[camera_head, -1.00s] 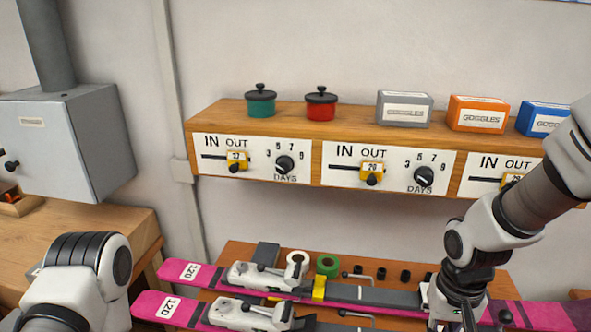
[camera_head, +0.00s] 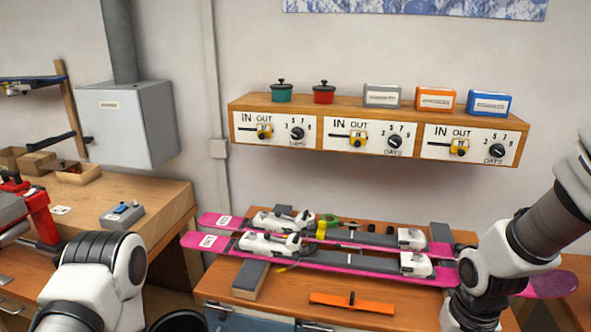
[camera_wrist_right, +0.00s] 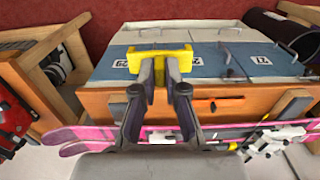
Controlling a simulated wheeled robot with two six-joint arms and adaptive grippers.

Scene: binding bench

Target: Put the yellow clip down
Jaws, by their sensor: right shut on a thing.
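My right gripper (camera_wrist_right: 160,75) is shut on a yellow clip (camera_wrist_right: 176,51) in the right wrist view. The clip's bar crosses the fingertips, with more yellow to either side, and the fingers hide part of it. Drawer fronts and the bench's wooden edge lie behind it. I cannot tell its distance from them. In the head view my right arm comes in at the right, but its gripper is out of frame. Another yellow piece (camera_head: 321,229) stands by the skis in the head view. My left arm shows at lower left, its gripper out of view.
Two pink skis (camera_head: 208,242) with white bindings lie across the wooden bench (camera_head: 228,282). An orange bar (camera_head: 352,303) lies near the front edge, with bare wood around it. A dark round bin (camera_head: 180,321) stands at the bottom left. A dial shelf (camera_head: 318,149) hangs above.

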